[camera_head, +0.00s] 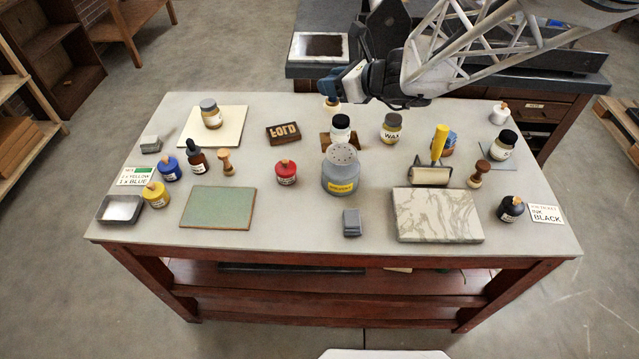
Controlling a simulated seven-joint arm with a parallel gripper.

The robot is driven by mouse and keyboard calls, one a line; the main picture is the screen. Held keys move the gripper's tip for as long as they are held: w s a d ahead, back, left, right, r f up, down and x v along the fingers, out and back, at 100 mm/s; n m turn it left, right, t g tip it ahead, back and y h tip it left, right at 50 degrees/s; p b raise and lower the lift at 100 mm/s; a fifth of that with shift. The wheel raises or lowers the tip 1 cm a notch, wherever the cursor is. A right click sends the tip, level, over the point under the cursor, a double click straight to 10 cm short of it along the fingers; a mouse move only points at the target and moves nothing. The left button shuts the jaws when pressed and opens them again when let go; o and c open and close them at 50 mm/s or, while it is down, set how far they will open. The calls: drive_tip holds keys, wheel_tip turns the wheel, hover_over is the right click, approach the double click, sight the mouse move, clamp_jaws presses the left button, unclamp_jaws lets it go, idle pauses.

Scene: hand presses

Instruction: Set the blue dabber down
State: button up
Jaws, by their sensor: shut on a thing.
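My gripper (335,86) reaches in from the upper right and is over the back edge of the table, with its blue-grey end pointing left. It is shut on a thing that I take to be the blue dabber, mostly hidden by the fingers. A small tan piece (331,106) shows just under the fingertips; I cannot tell whether it is held or stands on the table. The blue ink pot (169,169) with a wooden knob stands at the left. Two wooden-handled dabbers stand upright, one at the left (226,161) and one at the right (479,175).
The grey table (290,244) carries a grey can (341,172), a red pot (286,173), a brayer (433,165), a marbled slab (438,216), a green mat (217,208) and a cream sheet (232,140). Several jars stand near the gripper. Free room lies at front centre.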

drive_tip(key=s+d+f+n+g, duration=0.1)
drive_tip(key=s+f, duration=0.1)
drive_tip(key=s, duration=0.9)
drive_tip(key=s+d+f+y, duration=0.1)
drive_tip(key=s+d+f, duration=0.15)
drive_tip(key=s, duration=0.75)
drive_tip(key=s+d+f+n+g, duration=0.1)
drive_tip(key=s+f, duration=0.2)
drive_tip(key=s, duration=0.8)
wheel_tip(320, 180, down, 10)
drive_tip(key=shift+a+r, duration=0.25)
drive_tip(key=shift+w+a, duration=0.1)
drive_tip(key=w+a, duration=0.3)
drive_tip(key=w, duration=0.4)
drive_tip(key=w+a+f, duration=0.1)
drive_tip(key=w+a, duration=0.2)
drive_tip(key=w, duration=0.4)
drive_tip(key=shift+a+f, duration=0.25)
drive_tip(key=shift+f, duration=1.75)
drive_tip(key=shift+f, duration=0.15)
